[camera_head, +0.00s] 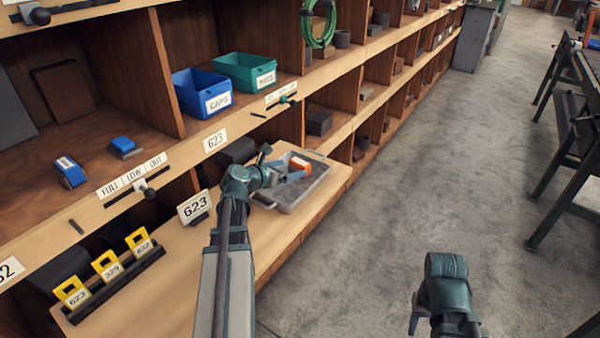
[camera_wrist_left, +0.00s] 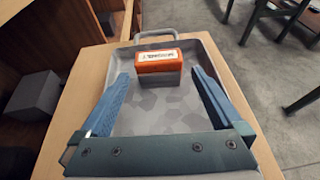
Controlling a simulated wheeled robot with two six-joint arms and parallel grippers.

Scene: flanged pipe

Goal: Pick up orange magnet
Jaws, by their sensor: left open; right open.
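The orange magnet (camera_head: 300,163) sits in a grey metal tray (camera_head: 309,190) on the wooden ledge. In the left wrist view the magnet (camera_wrist_left: 158,60) is an orange block with a white label and a grey lower part, near the far side of the tray (camera_wrist_left: 205,52). My left gripper (camera_head: 290,178) is open over the tray, and its blue fingers (camera_wrist_left: 158,85) stand apart on either side of the magnet's line, nearer than the magnet. Whether they touch the tray is unclear. My right gripper (camera_head: 430,322) is low at the right, over the floor, partly cut off.
Wooden shelves hold a blue bin (camera_head: 203,93) and a green bin (camera_head: 245,72). A 623 sign (camera_head: 194,207) and yellow tags (camera_head: 106,265) stand on the ledge left of my left arm. Dark benches (camera_head: 572,130) stand at the right beyond open floor.

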